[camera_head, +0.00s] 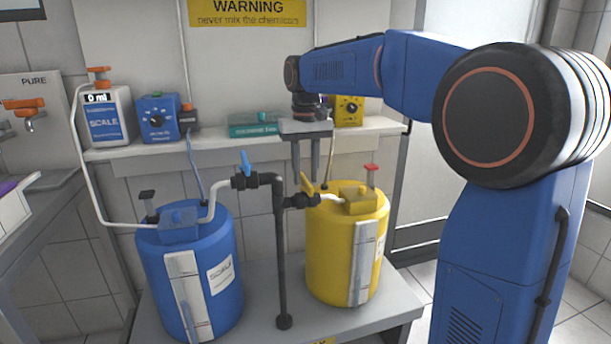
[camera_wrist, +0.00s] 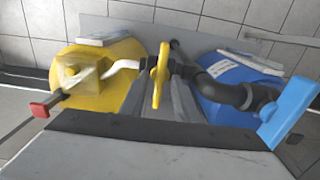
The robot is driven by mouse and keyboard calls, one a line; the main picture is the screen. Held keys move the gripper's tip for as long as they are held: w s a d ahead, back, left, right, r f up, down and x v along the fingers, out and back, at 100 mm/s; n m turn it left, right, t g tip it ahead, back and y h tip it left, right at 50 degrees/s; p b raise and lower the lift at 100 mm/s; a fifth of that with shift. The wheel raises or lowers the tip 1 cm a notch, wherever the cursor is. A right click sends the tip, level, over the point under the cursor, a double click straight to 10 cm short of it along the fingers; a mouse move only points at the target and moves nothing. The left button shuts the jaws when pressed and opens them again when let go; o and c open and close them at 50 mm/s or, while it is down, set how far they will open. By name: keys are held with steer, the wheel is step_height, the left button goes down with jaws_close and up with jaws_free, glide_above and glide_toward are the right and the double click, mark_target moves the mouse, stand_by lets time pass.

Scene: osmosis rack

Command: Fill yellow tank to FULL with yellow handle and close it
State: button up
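The yellow tank (camera_head: 325,250) stands on the right of the low bench, with a pale vertical strip (camera_head: 362,265) on its front. Its yellow handle (camera_head: 306,184) sits on the dark valve left of the tank top and looks raised at a slant. My gripper (camera_head: 305,172) points down just above the handle, its two fingers apart. In the wrist view the yellow handle (camera_wrist: 160,75) shows between the fingers (camera_wrist: 157,98). I cannot tell whether either finger touches it. The yellow tank top (camera_wrist: 100,75) is at left there.
The blue tank (camera_head: 190,280) stands at left with a blue handle (camera_head: 245,162) on its valve. A dark vertical pipe (camera_head: 281,250) rises between the tanks. A red-topped plunger (camera_head: 371,170) stands on the yellow tank. A shelf (camera_head: 220,145) with devices runs behind.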

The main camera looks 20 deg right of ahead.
steer(key=shift+f, duration=0.4)
jaws_close()
